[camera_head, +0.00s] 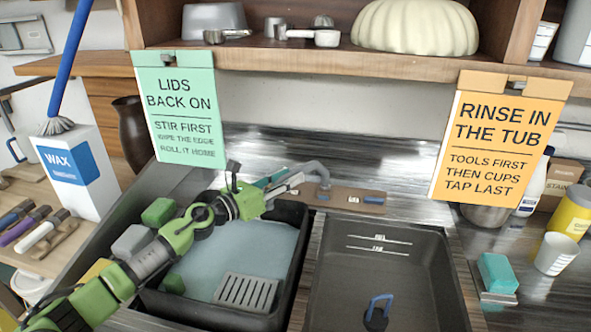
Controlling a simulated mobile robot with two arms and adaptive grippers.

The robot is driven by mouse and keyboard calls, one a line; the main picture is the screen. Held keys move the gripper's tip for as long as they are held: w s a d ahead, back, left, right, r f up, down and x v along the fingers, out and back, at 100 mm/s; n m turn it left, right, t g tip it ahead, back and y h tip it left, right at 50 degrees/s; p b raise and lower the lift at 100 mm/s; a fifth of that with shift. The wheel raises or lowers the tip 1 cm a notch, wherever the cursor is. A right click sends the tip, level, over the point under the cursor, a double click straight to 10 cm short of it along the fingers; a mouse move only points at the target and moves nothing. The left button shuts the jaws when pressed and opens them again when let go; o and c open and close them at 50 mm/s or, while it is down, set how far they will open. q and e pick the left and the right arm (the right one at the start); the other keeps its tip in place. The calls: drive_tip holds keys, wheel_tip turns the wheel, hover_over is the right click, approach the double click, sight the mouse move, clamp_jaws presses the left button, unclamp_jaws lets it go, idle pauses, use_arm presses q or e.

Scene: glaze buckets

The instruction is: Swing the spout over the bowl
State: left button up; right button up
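A grey curved spout (317,168) rises from a brown tap deck (345,197) behind the sink. Its visible curve leans left, toward the left basin. The left sink bowl (296,262) holds pale bluish water. The right sink bowl (345,268) is dark and has no water visible in it. My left gripper (288,180) reaches across the left bowl, with its fingertips close to the spout. I cannot tell whether the fingers touch or grip it, and the spout's outlet is not clear behind them. My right gripper is not in view.
A grey slotted rack (246,292) and green sponge-like blocks (159,212) are around the left bowl. A blue-handled item (377,312) lies in the right bowl. Green (180,108) and orange (500,135) signs hang from the shelf. A wax box (78,170) stands at left.

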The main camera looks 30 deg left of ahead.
sight(310, 167)
use_arm(q)
drive_tip(key=shift+x, duration=1.5)
